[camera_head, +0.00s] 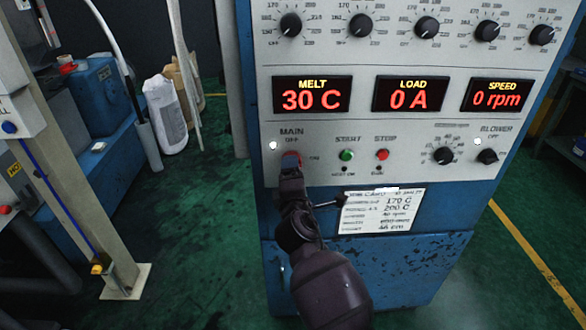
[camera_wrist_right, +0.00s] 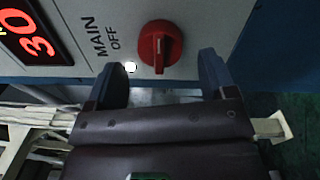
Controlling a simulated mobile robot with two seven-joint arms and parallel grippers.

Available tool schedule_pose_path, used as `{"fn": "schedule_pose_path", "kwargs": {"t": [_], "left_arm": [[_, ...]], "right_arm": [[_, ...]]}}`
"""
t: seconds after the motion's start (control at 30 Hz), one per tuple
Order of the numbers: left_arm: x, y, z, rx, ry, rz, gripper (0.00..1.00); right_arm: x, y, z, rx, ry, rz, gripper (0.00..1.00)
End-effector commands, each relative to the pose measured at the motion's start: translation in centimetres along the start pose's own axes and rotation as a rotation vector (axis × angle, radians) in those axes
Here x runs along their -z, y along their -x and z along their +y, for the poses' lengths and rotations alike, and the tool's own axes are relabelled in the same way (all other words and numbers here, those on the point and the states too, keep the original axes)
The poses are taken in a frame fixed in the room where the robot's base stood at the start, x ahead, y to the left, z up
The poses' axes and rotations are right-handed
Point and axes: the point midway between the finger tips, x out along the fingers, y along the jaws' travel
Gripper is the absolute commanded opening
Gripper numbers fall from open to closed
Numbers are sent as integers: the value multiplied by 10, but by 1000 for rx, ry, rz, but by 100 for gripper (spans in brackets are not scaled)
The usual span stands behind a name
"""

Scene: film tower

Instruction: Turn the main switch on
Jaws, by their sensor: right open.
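The main switch (camera_head: 291,157) is a red rotary knob under the label MAIN on the grey panel; my right gripper partly covers it in the head view. In the right wrist view the whole red knob (camera_wrist_right: 160,46) shows, its ridge roughly vertical in the picture, with OFF printed beside it. My right gripper (camera_head: 291,168) is in front of the knob. In the wrist view its two fingers (camera_wrist_right: 161,75) are apart, one to each side below the knob, with nothing between them. I cannot tell whether they touch the panel. My left gripper is not in view.
Right of the switch are a green start button (camera_head: 346,155), a red stop button (camera_head: 382,155) and a blower knob (camera_head: 487,156). Displays read melt 30 C (camera_head: 312,96), load 0 A and speed 0 rpm. A paper card (camera_head: 380,212) hangs below. Green floor lies left.

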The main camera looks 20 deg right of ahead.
Motion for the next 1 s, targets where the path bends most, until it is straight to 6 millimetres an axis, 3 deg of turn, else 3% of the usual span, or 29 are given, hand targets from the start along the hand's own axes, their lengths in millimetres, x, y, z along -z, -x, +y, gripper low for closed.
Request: {"fn": "schedule_pose_path", "kwargs": {"t": [0.2,0.4,0.6,1.0], "left_arm": [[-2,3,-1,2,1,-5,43],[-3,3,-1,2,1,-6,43],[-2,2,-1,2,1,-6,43],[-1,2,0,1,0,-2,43]], "right_arm": [[0,40,-1,2,-2,0,77],[0,65,-1,1,-1,0,77],[0,75,0,1,-1,0,77],[0,75,0,0,-1,0,77]]}}
